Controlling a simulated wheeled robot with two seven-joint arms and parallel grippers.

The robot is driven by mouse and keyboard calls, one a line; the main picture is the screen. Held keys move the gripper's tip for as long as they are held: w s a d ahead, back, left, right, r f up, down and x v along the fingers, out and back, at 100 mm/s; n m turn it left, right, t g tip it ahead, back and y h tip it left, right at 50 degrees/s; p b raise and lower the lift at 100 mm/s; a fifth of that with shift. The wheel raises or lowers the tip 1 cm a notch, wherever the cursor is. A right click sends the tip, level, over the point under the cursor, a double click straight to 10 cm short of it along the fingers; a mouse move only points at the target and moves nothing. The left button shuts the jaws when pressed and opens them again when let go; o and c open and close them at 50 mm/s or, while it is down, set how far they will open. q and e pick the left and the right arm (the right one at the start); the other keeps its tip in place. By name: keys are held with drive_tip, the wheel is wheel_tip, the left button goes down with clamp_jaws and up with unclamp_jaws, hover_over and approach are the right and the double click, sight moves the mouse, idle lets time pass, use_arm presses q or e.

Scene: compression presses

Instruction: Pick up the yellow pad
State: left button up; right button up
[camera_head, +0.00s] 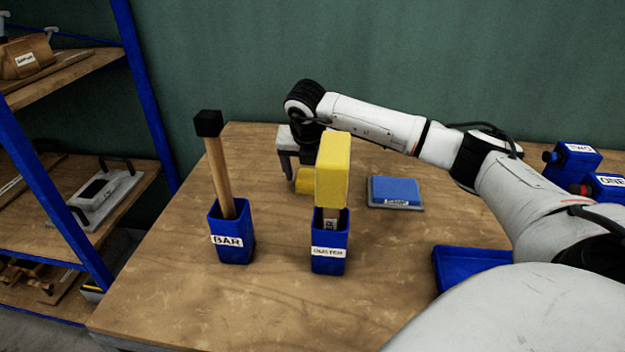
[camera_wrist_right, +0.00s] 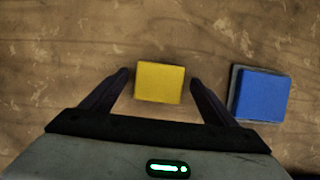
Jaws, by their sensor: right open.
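The yellow pad (camera_wrist_right: 160,82) is a small yellow block on the wooden table. In the right wrist view it lies between the two open fingers of my right gripper (camera_wrist_right: 159,80), with a gap on each side. In the head view a part of the yellow pad (camera_head: 304,181) shows behind the tall yellow duster. My right gripper (camera_head: 290,160) points down over it, partly hidden by the duster. How high the fingertips are above the table is hard to tell. My left gripper is not in view.
A blue pad on a grey base (camera_head: 395,191) lies to the right. A blue holder marked BAR (camera_head: 231,235) and a blue duster holder (camera_head: 329,248) with a yellow-topped duster (camera_head: 333,170) stand in front. A blue tray (camera_head: 470,265) is at right.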

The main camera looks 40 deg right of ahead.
sight(313, 175)
drive_tip(key=shift+w+d+f, duration=0.15)
drive_tip(key=shift+w+f, duration=0.05)
drive_tip(key=shift+f, duration=0.45)
drive_tip(key=c, duration=1.1)
wheel_tip(313, 175, up, 10)
drive_tip(key=shift+r, duration=0.1)
